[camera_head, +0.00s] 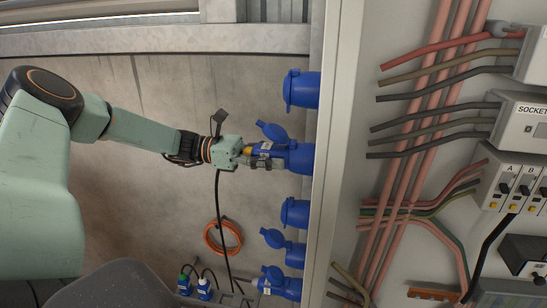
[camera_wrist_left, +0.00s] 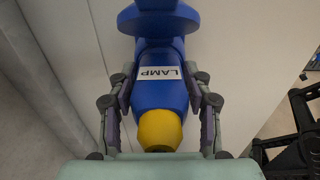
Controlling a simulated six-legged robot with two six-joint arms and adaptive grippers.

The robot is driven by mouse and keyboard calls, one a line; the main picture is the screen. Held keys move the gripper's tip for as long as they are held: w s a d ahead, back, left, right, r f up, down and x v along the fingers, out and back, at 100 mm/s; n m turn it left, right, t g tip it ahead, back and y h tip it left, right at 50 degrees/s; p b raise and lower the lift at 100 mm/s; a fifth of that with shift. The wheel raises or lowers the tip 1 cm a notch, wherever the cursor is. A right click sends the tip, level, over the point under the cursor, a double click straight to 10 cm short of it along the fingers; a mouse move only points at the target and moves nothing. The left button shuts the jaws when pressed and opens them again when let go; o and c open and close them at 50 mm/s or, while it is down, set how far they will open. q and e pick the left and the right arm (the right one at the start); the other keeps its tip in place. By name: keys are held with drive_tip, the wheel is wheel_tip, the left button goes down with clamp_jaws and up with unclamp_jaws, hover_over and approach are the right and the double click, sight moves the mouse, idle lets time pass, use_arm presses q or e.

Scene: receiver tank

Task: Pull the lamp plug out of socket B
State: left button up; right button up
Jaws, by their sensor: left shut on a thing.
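The lamp plug (camera_head: 268,153) is blue with a yellow rear end, and it lies in line with a blue socket (camera_head: 300,158) on the panel's side. In the left wrist view the plug (camera_wrist_left: 160,92) carries a white LAMP label, and its front meets the blue socket (camera_wrist_left: 158,20). How deep it sits is hidden. My left gripper (camera_head: 262,159) is shut on the plug; in the left wrist view its fingers (camera_wrist_left: 160,100) press both sides. No letter B is readable on the socket. My right gripper is not in view.
Other blue sockets line the panel edge above (camera_head: 301,90) and below (camera_head: 294,213); a plug (camera_head: 262,284) sits in the lowest. A raised blue lid (camera_head: 272,131) is close above the gripper. A black cable (camera_head: 221,205) hangs below it, beside an orange coil (camera_head: 208,240).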

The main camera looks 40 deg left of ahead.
sight(244, 152)
use_arm(q)
drive_tip(key=shift+a+p, duration=0.15)
drive_tip(key=shift+p, duration=0.15)
clamp_jaws()
drive_tip(key=shift+s+a, duration=0.1)
drive_tip(key=shift+a, duration=0.05)
drive_tip(key=shift+p+v, duration=0.4)
drive_tip(key=shift+v, duration=0.7)
drive_tip(key=shift+s, duration=0.1)
drive_tip(key=shift+a, duration=0.1)
drive_tip(key=shift+p+v, duration=0.45)
drive_tip(key=shift+v, duration=0.45)
drive_tip(key=shift+s, duration=0.1)
drive_tip(key=shift+a, duration=0.25)
